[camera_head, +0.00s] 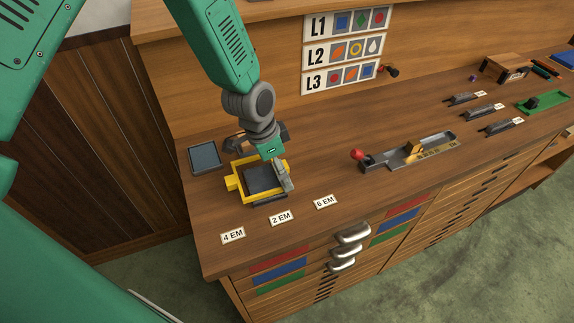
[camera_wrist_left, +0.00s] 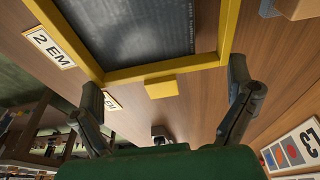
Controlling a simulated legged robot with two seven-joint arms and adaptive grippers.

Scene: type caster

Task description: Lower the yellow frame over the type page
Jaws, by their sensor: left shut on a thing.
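The yellow frame (camera_head: 233,183) is at the near left of the bench. It is a square open frame with tabs, and one side bar also shows in the left wrist view (camera_wrist_left: 180,67). The type page (camera_head: 262,178) is a dark block seen inside the frame's opening; small raised type shows on it in the left wrist view (camera_wrist_left: 145,25). A dark edge shows below the frame's near side. How far the frame stands above the bench I cannot tell. My right gripper is not in view.
A dark square tray (camera_head: 205,158) lies behind and left of the frame. Labels 4 EM (camera_head: 233,235), 2 EM (camera_head: 281,217) and 6 EM (camera_head: 325,202) lie along the front. A casting device (camera_head: 435,147) with a red knob (camera_head: 357,154) stands to the right. Bare wood lies between.

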